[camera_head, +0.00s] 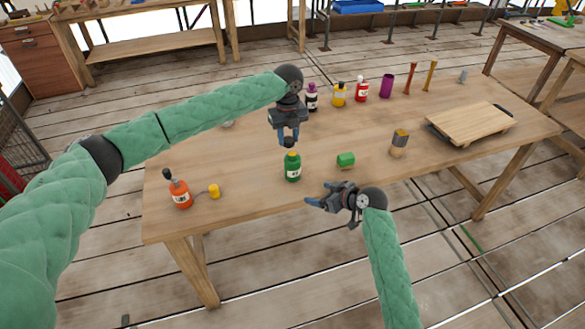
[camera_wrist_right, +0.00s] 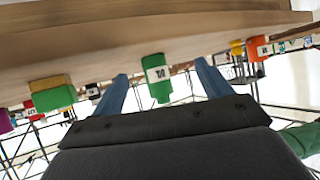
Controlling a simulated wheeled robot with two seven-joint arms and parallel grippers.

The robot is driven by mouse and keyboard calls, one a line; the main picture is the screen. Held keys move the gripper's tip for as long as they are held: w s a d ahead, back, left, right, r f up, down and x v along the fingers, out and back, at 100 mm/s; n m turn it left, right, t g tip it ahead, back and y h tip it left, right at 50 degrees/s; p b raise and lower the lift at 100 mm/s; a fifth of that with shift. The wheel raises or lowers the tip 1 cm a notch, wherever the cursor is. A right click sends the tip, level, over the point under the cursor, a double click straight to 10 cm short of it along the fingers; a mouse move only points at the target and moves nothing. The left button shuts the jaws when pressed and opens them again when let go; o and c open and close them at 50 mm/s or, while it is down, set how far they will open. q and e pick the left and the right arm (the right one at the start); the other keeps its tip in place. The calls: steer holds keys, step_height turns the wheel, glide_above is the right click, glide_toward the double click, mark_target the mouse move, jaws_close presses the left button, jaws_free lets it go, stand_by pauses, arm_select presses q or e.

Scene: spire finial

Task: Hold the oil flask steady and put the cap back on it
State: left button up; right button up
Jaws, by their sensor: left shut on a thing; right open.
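The green oil flask (camera_head: 292,168), with a white label, stands upright on the table, its green neck showing. In the right wrist view the flask (camera_wrist_right: 157,76) appears upside down between my finger lines. My right gripper (camera_head: 318,196) is open and empty at the table's front edge, right of and in front of the flask. Its blue fingers also show in the right wrist view (camera_wrist_right: 162,82), apart from the flask.
An orange bottle (camera_head: 178,191) and yellow cup (camera_head: 213,191) are at left. Several bottles line the back. A wooden board (camera_head: 468,123) lies at right.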

arm_select(q)
steer(key=shift+w+d+r+m, duration=0.55)
steer(key=shift+w+d+m, duration=0.15)
steer(key=shift+m, duration=0.3)
arm_select(e)
steer(key=n+y, duration=0.1)
glide_toward(299, 165)
steer(key=shift+a+f+t, duration=0.35)
steer(key=shift+t, duration=0.15)
arm_select(q)
steer(key=shift+r, duration=0.1)
arm_select(e)
steer(key=shift+w, duration=0.1)
steer(key=x, duration=1.2)
steer(key=shift+c, duration=0.3)
steer(key=c, duration=1.4)
arm_select(q)
steer(key=shift+f, duration=2.5)
